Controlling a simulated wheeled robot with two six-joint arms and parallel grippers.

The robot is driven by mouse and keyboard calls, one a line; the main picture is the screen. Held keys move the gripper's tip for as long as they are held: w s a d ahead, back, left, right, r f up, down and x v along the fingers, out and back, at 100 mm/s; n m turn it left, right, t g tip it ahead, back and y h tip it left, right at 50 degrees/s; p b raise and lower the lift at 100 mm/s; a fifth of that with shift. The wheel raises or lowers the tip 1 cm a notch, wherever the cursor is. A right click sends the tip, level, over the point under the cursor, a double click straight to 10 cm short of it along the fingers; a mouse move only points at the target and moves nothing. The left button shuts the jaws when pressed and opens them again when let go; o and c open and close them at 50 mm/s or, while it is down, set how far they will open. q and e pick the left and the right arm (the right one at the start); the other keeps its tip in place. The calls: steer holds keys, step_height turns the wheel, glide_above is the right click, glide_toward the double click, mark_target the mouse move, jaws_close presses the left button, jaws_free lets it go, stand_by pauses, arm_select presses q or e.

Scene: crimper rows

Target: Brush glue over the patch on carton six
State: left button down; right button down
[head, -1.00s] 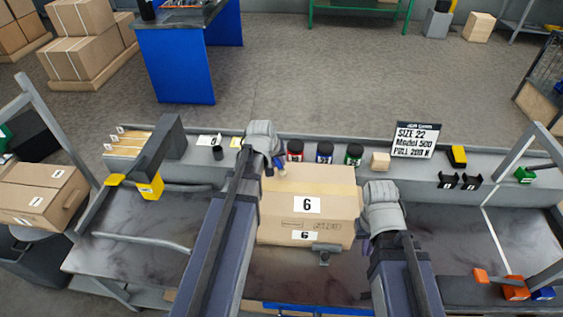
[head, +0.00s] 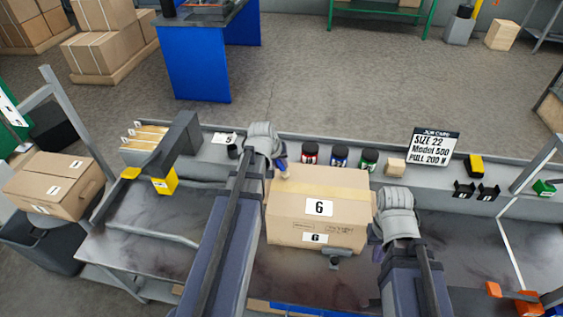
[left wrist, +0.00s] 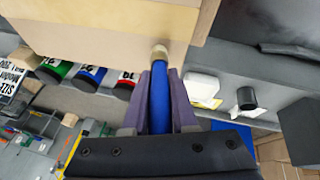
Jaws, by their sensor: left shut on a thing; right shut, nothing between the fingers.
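Carton six (head: 290,232) stands on the bench between my arms, labelled 6 on its front and on top. A paler tan band crosses its top; I cannot make out the patch's edges. My left gripper (head: 280,160) is shut on a blue-handled brush (left wrist: 160,95), at the carton's far left corner. The brush's pale tip overlaps the carton (left wrist: 100,20) in the left wrist view; I cannot tell whether it touches. My right gripper (head: 377,233) is shut and empty beside the carton's right side, its fingers mostly hidden by my wrist.
Red (head: 310,153), blue (head: 340,156) and green (head: 368,160) jars stand behind the carton with a small wooden block (head: 395,168). A job card (head: 434,147) stands to their right. A dark cup (head: 232,152) is left of my left wrist. Another carton (head: 75,172) sits at far left.

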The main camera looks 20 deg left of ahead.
arm_select(q)
steer(key=shift+d, duration=0.2)
steer(key=shift+w+d, duration=0.25)
steer(key=shift+d, duration=0.6)
steer(key=shift+w+d, duration=0.2)
steer(key=shift+d, duration=0.65)
steer(key=shift+d, duration=0.1)
steer(key=shift+w+d, duration=0.25)
steer(key=shift+d, duration=0.65)
steer(key=shift+w+d, duration=0.25)
steer(key=shift+d, duration=0.6)
steer(key=shift+w+d, duration=0.3)
steer(key=shift+d, duration=0.6)
steer(key=shift+w+d, duration=0.3)
steer(key=shift+d, duration=0.55)
steer(key=shift+s+d, duration=0.2)
steer(key=shift+s, duration=0.4)
steer(key=shift+s+a, duration=0.3)
steer(key=shift+a, duration=0.65)
steer(key=shift+s+a, duration=0.25)
steer(key=shift+a, duration=0.7)
steer(key=shift+a, duration=0.1)
